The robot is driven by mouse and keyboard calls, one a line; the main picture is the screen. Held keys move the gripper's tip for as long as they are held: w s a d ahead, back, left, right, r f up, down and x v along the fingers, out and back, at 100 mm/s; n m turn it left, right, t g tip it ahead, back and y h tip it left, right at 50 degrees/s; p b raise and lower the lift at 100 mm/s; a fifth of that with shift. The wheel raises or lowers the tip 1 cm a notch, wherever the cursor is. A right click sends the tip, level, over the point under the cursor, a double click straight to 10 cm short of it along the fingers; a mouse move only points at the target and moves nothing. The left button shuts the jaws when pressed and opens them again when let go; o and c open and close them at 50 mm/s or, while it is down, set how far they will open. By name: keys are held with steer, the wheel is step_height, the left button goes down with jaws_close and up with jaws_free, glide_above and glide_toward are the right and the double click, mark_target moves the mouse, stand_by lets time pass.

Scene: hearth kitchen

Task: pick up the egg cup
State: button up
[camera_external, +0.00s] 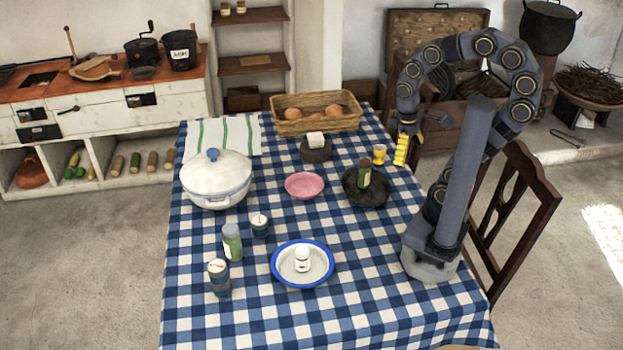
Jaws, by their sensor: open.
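A small yellow egg cup (380,154) stands upright on the blue-and-white checked tablecloth, near the table's right edge toward the back. My gripper (401,156) hangs pointing down just to the right of the egg cup, with yellow fingers. It is open, and nothing shows between the fingers. A narrow gap shows between the fingers and the cup in this view; their exact distance in depth is hard to tell.
A dark bowl (378,197) with a green-labelled bottle (364,174) stands in front of the egg cup. A wooden chair (527,205) stands right of the table.

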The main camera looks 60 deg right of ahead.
steer(key=shift+w, duration=0.1)
steer(key=w+d+f, duration=0.1)
steer(key=w+d, duration=0.6)
steer(key=w, duration=0.5)
steer(key=m+t, duration=0.1)
steer(key=t, duration=0.1)
glide_above(379, 154)
steer(key=w+d, duration=0.1)
steer(key=d, duration=0.1)
steer(key=f, duration=1.9)
steer(key=shift+w+d+f, duration=0.1)
steer(key=shift+w+f, duration=0.05)
steer(key=shift+w, duration=0.05)
steer(key=shift+s+d+f, duration=0.1)
steer(key=shift+d+f, duration=0.05)
steer(key=shift+f, duration=0.5)
steer(key=shift+s+d+f, duration=0.1)
steer(key=shift+d+f, duration=0.05)
steer(key=shift+f, duration=0.45)
steer(key=f, duration=0.6)
steer(key=shift+s+a, duration=0.15)
steer(key=shift+a, duration=0.1)
steer(key=c, duration=1.3)
